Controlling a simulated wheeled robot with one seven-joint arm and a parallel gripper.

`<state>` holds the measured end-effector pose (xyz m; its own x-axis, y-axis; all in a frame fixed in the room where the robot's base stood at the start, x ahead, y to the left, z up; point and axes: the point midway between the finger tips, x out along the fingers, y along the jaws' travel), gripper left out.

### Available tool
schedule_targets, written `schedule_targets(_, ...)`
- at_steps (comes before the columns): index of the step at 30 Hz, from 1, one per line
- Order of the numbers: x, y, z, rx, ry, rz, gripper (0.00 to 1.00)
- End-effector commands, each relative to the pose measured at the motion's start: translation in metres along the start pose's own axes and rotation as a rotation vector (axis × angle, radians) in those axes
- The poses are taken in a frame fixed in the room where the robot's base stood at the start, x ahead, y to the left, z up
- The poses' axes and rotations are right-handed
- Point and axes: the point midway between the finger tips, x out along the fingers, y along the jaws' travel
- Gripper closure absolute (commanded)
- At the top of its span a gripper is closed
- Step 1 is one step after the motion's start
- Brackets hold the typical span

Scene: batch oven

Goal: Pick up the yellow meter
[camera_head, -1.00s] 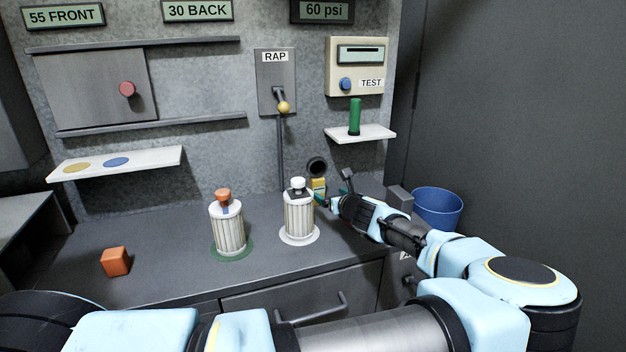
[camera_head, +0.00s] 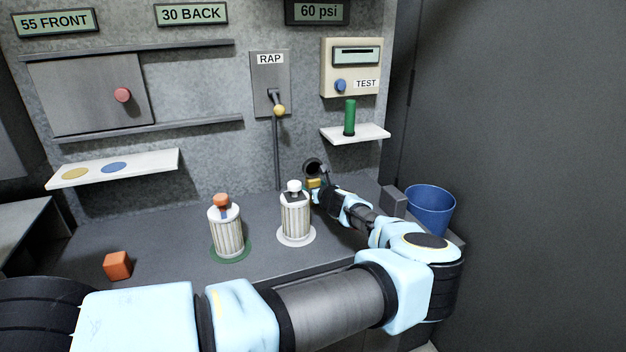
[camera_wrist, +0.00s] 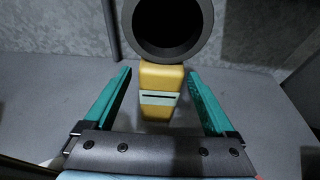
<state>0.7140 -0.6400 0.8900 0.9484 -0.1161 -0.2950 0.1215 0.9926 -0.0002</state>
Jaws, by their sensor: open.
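The yellow meter (camera_wrist: 162,78) stands upright on the counter against the back wall, with a pale display strip across its face. In the wrist view it lies between the two teal fingers of my gripper (camera_wrist: 162,100), with a gap on each side. My gripper is open and does not touch it. In the head view only a small part of the meter (camera_head: 314,183) shows, beside the white-topped canister. The tips of my gripper (camera_head: 318,186) are close to it there and partly hidden.
A dark round pipe mouth (camera_wrist: 173,25) is just above the meter. A white-topped canister (camera_head: 295,218) stands close on the left, and an orange-topped canister (camera_head: 226,230) farther left. A grey block (camera_head: 393,201) and a blue bin (camera_head: 431,209) are on the right.

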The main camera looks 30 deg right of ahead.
Motion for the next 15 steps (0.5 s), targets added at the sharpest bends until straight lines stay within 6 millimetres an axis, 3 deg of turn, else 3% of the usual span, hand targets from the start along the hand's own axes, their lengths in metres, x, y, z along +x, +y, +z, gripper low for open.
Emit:
schedule_targets(9,0.0068,0.0002,-0.0014,0.001,0.000,0.000,0.10)
schedule_targets(15,0.0066,0.0002,-0.0013,0.000,0.001,0.000,0.31)
